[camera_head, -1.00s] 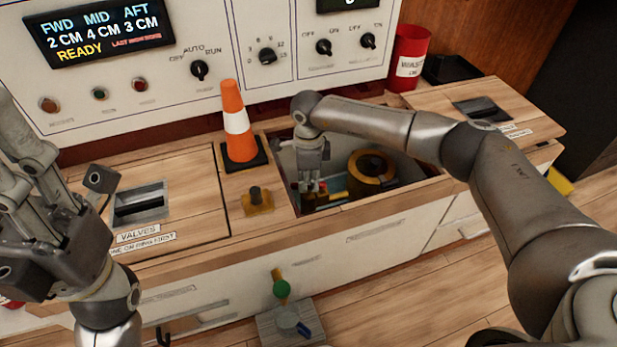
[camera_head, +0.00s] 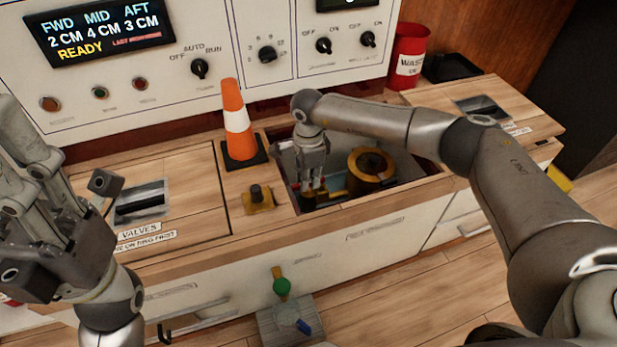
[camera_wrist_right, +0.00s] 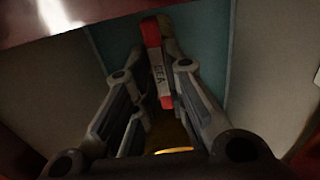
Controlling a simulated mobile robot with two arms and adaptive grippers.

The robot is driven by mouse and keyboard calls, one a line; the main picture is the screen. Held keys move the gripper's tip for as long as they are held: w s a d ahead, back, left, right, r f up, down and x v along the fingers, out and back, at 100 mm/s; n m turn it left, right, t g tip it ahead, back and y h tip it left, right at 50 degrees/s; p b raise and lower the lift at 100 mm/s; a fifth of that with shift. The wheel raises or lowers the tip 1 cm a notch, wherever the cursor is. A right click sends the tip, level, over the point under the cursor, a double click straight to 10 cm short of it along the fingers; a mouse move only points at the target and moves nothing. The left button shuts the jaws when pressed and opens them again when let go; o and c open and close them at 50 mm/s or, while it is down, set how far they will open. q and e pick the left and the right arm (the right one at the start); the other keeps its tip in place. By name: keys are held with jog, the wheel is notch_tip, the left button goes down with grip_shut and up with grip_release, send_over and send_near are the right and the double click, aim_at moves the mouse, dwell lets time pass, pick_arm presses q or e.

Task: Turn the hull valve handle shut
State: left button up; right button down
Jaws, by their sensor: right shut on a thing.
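The valve handle is a red lever with a pale label that seems to read "SEA" (camera_wrist_right: 155,55). It lies between the fingers of my right gripper (camera_wrist_right: 160,108) in the wrist view. In the head view my right gripper (camera_head: 313,184) reaches down into the open hatch in the counter and is shut on this handle. Only small red bits of the handle show there beside the fingertips. The valve body below is mostly hidden. My left gripper (camera_head: 60,165) is at the left edge, fingers spread, with nothing seen in it.
A round brass-coloured fitting (camera_head: 371,165) sits in the hatch, right of my right gripper. An orange and white cone (camera_head: 236,120) and a brass piece with a dark knob (camera_head: 257,198) stand left of the opening. A red waste bin (camera_head: 409,58) stands behind right.

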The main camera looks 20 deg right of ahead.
jog(key=c, duration=1.5)
grip_release()
notch_tip(320, 180, up, 12)
